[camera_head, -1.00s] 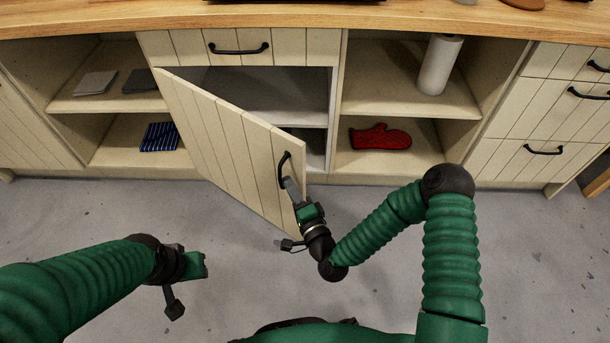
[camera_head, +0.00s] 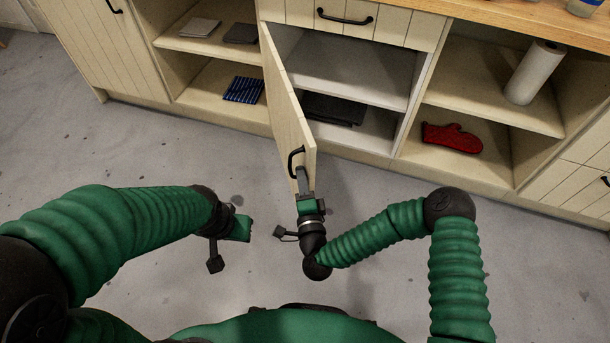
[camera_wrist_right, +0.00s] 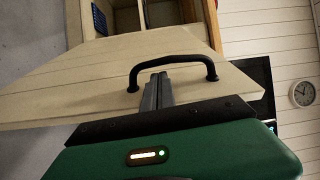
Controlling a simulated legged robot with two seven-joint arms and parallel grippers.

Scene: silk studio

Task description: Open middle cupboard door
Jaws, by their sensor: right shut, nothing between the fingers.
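The middle cupboard door (camera_head: 287,105) is hinged on its left side and stands wide open, pointing out toward me. Its black handle (camera_head: 296,160) is near the free edge and also shows in the right wrist view (camera_wrist_right: 172,62). My right gripper (camera_head: 302,172) is at the handle, with its shut fingers (camera_wrist_right: 158,85) reaching to the handle bar; nothing is pinched between them. The cupboard interior (camera_head: 345,70) is exposed, with a shelf and a dark flat item (camera_head: 335,108) below it. My left gripper (camera_head: 240,228) hangs to the left, away from the door; its fingers are too unclear to judge.
A drawer with a black handle (camera_head: 345,17) sits above the opening. Open shelves flank it, holding a red oven mitt (camera_head: 452,138), a paper roll (camera_head: 534,73) and a blue striped cloth (camera_head: 244,90). The grey floor (camera_head: 140,150) in front is clear.

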